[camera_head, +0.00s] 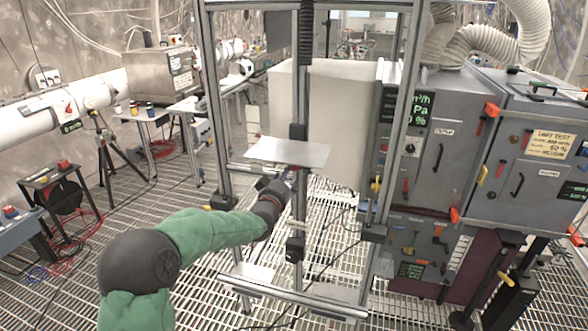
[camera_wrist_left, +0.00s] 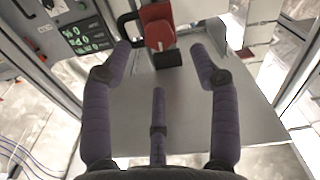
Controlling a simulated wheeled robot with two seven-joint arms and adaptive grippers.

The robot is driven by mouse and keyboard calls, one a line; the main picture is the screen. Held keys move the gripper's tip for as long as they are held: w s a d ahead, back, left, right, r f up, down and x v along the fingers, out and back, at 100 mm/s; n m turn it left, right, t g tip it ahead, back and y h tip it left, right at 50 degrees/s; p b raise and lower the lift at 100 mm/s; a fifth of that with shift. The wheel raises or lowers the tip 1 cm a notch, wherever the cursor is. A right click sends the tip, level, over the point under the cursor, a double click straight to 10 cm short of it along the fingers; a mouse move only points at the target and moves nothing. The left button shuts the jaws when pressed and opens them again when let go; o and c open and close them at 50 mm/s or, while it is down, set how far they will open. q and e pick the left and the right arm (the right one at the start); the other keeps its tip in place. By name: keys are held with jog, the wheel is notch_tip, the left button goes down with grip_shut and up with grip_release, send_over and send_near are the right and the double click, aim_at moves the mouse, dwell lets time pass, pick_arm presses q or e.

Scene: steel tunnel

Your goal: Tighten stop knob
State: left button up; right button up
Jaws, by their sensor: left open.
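In the left wrist view a red round knob (camera_wrist_left: 158,34) sits on a red block at the top middle, with a black block (camera_wrist_left: 168,59) just below it. My left gripper (camera_wrist_left: 160,50) is open, its two outer fingertips on either side of the knob and its third finger pointing up at it from below. I cannot tell whether any finger touches the knob. In the head view my left gripper (camera_head: 283,181) reaches into the metal frame (camera_head: 213,110), just under a pale plate (camera_head: 288,152). The knob is not clear there. My right gripper is not in view.
Frame posts (camera_head: 399,120) and rails stand close around the gripper. A grey cabinet (camera_head: 435,150) with handles and green displays stands at the right. A white pipe (camera_head: 75,108) and small tables are at the left. The grating floor (camera_head: 120,240) is open at the front left.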

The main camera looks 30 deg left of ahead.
pick_arm(q)
jog(key=x, duration=0.6)
jog(key=shift+w+b, duration=0.25)
jog(key=shift+b, duration=0.15)
jog(key=shift+r, duration=0.1)
jog(key=c, duration=1.1)
